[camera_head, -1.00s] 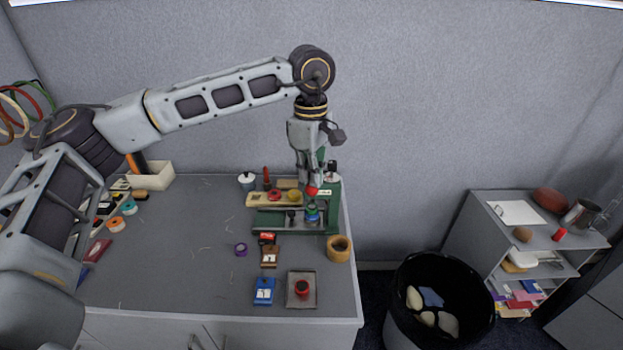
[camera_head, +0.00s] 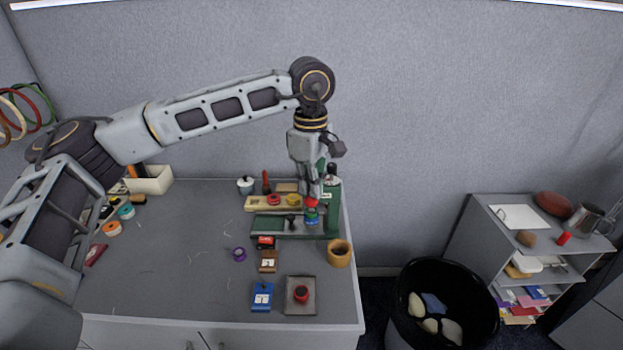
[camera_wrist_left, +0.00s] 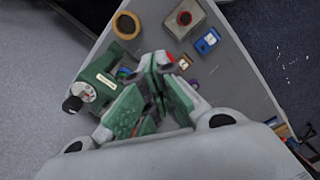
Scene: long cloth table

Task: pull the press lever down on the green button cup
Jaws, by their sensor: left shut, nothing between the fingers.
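The green press (camera_head: 333,215) stands at the right end of the table, with its base running left. The red knob of its lever (camera_head: 311,204) sits just below my left gripper (camera_head: 312,194). The green and blue button cup (camera_head: 311,217) is directly under the knob, with little or no gap visible. My left gripper points down and is shut with nothing held, its fingertips at or touching the lever. In the left wrist view the press (camera_wrist_left: 98,78) lies left of the fingers, and a bit of red (camera_wrist_left: 169,57) shows by the fingertips. My right gripper is not in view.
A wooden cup (camera_head: 339,254), a blue box (camera_head: 262,296) and a grey tray with a red piece (camera_head: 300,308) stand in front of the press. A wooden strip (camera_head: 262,203) lies behind its base. The table middle is mostly clear. A black bin (camera_head: 398,300) stands right.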

